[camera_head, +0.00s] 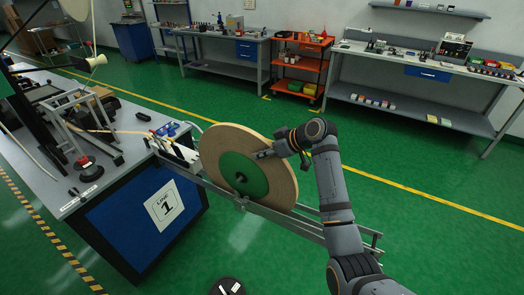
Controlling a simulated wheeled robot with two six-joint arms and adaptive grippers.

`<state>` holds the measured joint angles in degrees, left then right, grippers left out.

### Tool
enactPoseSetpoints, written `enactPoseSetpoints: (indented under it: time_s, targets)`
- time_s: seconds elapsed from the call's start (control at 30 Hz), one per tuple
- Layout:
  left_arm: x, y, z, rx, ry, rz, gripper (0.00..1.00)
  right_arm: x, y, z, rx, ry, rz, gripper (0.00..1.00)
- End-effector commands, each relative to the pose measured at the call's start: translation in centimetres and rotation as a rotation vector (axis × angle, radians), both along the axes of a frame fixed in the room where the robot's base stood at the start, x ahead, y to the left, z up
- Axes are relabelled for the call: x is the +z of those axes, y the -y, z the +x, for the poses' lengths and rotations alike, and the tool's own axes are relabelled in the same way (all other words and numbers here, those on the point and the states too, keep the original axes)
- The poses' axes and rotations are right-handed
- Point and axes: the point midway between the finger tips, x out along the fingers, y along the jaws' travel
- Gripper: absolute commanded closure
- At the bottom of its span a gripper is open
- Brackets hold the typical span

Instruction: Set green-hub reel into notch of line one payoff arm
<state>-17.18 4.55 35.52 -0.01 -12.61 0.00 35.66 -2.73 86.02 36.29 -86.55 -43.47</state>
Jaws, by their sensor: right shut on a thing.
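A large tan reel with a green hub (238,172) stands upright over the line one payoff arm (285,219). The payoff arm is a pair of metal rails reaching right from the bench marked "Line 1". The reel's lower edge sits behind the near rail, which has a small bracket below the hub. The dark hub centre appears above that rail; I cannot tell whether it touches a notch. My right gripper (264,154) is shut on the reel at the upper right of the green hub.
The blue-fronted bench (135,215) carries equipment close to the rails' left end. A dark round object (226,287) is cut off at the bottom edge. Shelved benches and an orange cart (300,65) stand far back. Green floor between is clear.

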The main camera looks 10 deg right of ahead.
Motion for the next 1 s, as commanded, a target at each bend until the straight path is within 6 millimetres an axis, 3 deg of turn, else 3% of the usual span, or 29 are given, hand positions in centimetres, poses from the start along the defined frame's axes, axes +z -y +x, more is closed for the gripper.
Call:
enactPoseSetpoints:
  time_s: [0.63,1.0]
  targets:
    - [-0.6,0.0,0.0,0.000,0.000,0.000,1.00,-0.5,-0.1,0.2,0.000,0.013,0.008,1.00]
    - [-1.2,0.0,0.0,0.000,0.000,0.000,1.00,-1.8,-0.2,0.2,0.000,0.013,0.008,1.00]
